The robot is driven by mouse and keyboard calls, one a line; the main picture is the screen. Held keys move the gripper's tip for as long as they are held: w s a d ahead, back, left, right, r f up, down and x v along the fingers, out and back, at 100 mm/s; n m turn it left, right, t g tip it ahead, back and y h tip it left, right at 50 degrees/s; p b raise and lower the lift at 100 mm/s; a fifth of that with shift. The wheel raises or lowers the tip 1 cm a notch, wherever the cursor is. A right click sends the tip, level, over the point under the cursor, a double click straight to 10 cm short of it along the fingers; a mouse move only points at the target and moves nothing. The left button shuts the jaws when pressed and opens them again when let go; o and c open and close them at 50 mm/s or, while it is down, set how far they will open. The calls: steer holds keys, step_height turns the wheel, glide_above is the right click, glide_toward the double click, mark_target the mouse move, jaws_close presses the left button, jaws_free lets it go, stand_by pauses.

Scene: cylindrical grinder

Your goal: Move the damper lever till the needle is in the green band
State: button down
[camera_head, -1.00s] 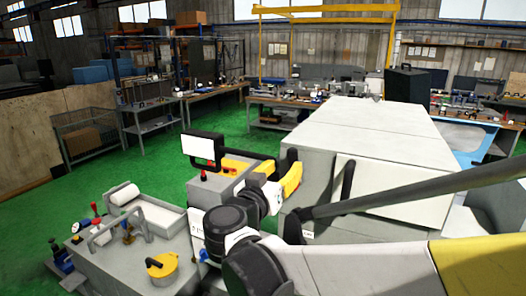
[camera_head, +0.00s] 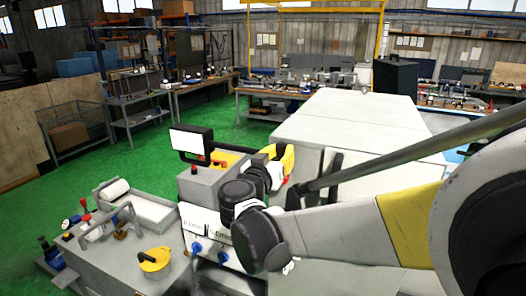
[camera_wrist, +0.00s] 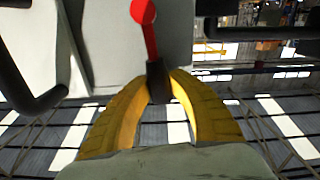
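The lever has a red ball knob (camera_wrist: 143,11) and a red stem, with a black part at its other end, at the top middle of the wrist view. I take it for the damper lever. My gripper (camera_wrist: 162,84) has yellow fingers that curve in to the black part and appear closed on it. In the head view my gripper (camera_head: 284,158) is beside the grey machine housing, with a small red spot (camera_head: 285,180) just below it. I cannot make out a needle or green band in any view.
A grey control box (camera_head: 207,183) with a white-screened panel (camera_head: 187,141) stands just left of my gripper. A long dark bar (camera_head: 400,158) crosses at right. A grey tank (camera_head: 110,262) with a yellow cap is at lower left. Green floor (camera_head: 120,165) is clear beyond.

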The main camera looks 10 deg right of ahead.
steer(key=shift+s+d+f+m+b, duration=0.1)
steer(key=shift+s+d+m+b, duration=0.4)
steer(key=shift+m, duration=0.4)
steer(key=shift+s+d+m, duration=0.1)
steer(key=shift+d+m, duration=0.25)
steer(key=shift+m, duration=0.25)
steer(key=c, duration=1.2)
jaws_free()
steer(key=v, duration=1.2)
